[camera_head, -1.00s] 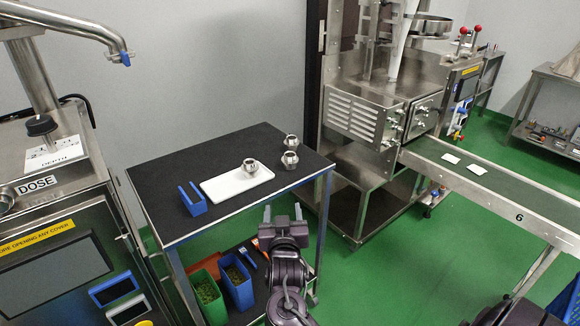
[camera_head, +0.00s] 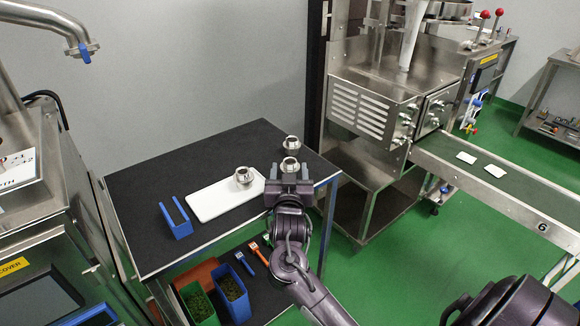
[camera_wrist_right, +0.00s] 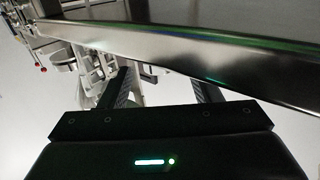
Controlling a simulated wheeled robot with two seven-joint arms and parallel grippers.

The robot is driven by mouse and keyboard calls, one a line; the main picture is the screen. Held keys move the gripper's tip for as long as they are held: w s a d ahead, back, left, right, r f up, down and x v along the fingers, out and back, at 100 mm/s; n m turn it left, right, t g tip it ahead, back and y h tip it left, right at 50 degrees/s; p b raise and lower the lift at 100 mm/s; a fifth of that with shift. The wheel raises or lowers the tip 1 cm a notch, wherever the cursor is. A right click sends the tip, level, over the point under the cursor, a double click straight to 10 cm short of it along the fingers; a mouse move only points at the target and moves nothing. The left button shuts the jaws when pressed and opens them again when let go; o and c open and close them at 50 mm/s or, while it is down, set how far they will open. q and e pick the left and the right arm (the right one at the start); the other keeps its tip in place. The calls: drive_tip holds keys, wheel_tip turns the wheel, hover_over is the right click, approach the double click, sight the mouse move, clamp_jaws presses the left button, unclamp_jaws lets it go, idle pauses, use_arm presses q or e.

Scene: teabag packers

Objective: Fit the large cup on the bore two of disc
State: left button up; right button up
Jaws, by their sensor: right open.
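Three small metal cups show in the head view: one (camera_head: 244,175) on the white board (camera_head: 212,201), one (camera_head: 290,165) near the table's right front edge, and one (camera_head: 292,143) behind it. I cannot tell for sure which is the large cup. My right gripper (camera_head: 289,178) is open at the table's front edge, its fingers pointing at the nearer right cup, which stands just beyond the fingertips. The wrist view shows the fingers (camera_wrist_right: 165,85) apart with no cup between them. My left gripper is out of view.
The black tabletop (camera_head: 190,158) has a metal rim, which also crosses the wrist view (camera_wrist_right: 190,50). A blue holder (camera_head: 176,220) stands left of the board. Blue and green bins (camera_head: 231,290) sit on the shelf below. A packing machine (camera_head: 370,105) stands to the right.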

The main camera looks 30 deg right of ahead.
sight(290, 167)
drive_tip(key=x, duration=0.4)
drive_tip(key=shift+d+f, duration=0.2)
drive_tip(key=c, duration=0.9)
drive_tip(key=shift+c, duration=0.2)
drive_tip(key=shift+r, duration=0.15)
